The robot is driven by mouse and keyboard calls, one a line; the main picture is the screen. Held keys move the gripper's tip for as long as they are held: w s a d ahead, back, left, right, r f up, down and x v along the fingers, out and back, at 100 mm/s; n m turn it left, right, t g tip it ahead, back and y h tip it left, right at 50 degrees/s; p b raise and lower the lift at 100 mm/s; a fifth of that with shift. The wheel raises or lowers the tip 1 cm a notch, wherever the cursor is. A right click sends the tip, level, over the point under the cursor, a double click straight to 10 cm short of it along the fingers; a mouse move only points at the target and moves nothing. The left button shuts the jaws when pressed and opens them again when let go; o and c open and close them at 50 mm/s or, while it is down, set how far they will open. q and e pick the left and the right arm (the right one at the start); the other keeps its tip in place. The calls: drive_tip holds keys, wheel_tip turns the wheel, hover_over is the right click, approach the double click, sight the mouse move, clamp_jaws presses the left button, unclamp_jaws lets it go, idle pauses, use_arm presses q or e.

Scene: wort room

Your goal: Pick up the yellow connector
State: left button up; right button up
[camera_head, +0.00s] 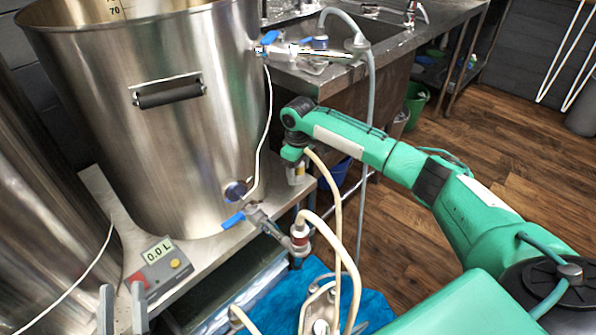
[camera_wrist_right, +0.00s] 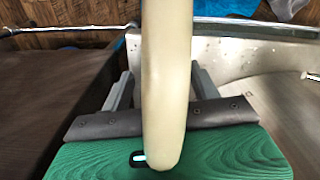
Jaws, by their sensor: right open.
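A small yellow part (camera_head: 300,170), which looks like the yellow connector, shows just below the wrist of my green right arm in the head view. A cream hose (camera_head: 322,172) runs from beside it down to the right. My right gripper (camera_wrist_right: 164,88) is open, its grey fingers spread on either side in the right wrist view. The thick hose (camera_wrist_right: 166,70) crosses in front of it and hides the space between the fingers. I cannot see the connector there, nor tell whether it lies between the fingers. My left gripper (camera_head: 123,308) is open and empty at the lower left.
A large steel kettle (camera_head: 190,120) stands on a metal stand, with a blue-handled valve (camera_head: 255,215) and red connector (camera_head: 299,238) low on it. A display box (camera_head: 160,262) reads 0.0 L. A sink counter (camera_head: 400,40) stands behind; blue cloth (camera_head: 375,310) lies below.

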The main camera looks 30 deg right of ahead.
drive_tip(key=shift+f, duration=0.2)
use_arm(q)
drive_tip(key=shift+a+r+t, duration=0.1)
drive_tip(key=shift+r+t, duration=0.2)
use_arm(e)
drive_tip(key=shift+c, duration=0.2)
drive_tip(key=c, duration=1.1)
drive_tip(key=shift+r, duration=0.1)
